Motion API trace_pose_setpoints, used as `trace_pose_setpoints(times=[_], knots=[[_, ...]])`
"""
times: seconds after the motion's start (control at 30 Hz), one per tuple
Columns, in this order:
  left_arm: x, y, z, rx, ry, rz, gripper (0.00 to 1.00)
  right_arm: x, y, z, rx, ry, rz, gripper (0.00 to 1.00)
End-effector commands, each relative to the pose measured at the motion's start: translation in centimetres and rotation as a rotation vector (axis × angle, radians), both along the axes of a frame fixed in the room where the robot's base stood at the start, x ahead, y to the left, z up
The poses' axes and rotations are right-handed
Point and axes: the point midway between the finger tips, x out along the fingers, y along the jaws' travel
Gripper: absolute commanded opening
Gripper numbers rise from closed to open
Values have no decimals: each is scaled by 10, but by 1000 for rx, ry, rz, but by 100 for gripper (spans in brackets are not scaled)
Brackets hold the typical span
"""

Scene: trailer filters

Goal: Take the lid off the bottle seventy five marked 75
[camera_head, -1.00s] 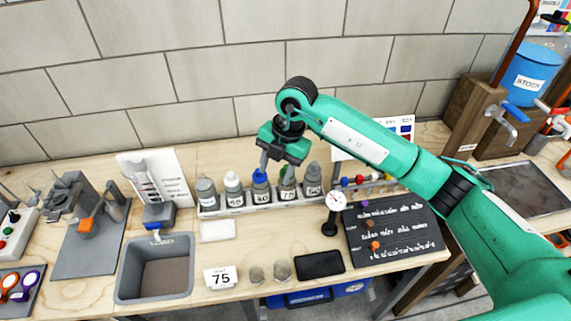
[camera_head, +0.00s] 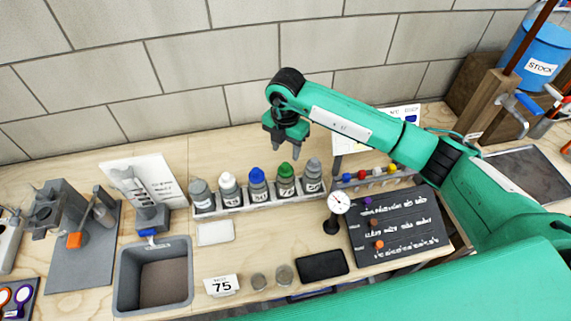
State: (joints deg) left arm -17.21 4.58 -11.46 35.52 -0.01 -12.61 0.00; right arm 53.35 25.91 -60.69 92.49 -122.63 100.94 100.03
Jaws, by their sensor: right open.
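Several bottles stand in a row in a light rack (camera_head: 232,209) at the back of the bench. The green-lidded bottle (camera_head: 286,187), second from the right, carries a label that appears to read 75. Its green lid (camera_head: 286,169) is on. To its left is a blue-lidded bottle (camera_head: 257,188), to its right a grey-topped one (camera_head: 314,180). My right gripper (camera_head: 288,152) is open and empty, pointing down above the green lid in the picture and apart from it. My left gripper is not in view.
A card marked 75 (camera_head: 222,286) stands at the front, beside two small round pieces (camera_head: 284,275) and a black pad (camera_head: 323,265). A dial gauge (camera_head: 338,204) stands right of the rack. A white pad (camera_head: 215,233) and a grey basin (camera_head: 120,280) lie left.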

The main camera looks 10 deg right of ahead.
Motion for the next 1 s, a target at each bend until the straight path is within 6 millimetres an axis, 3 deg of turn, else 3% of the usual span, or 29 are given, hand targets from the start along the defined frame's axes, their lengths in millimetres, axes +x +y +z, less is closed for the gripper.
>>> trace_pose_setpoints(times=[0.27,0.6,0.87,1.0], knots=[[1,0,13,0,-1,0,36,-2,0,-17,1,2,-1,47],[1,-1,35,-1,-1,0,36,-5,1,-57,1,2,-1,47],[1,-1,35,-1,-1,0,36,-5,2,-63,2,-1,1,47],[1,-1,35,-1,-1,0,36,-5,1,-62,2,-1,1,24]])
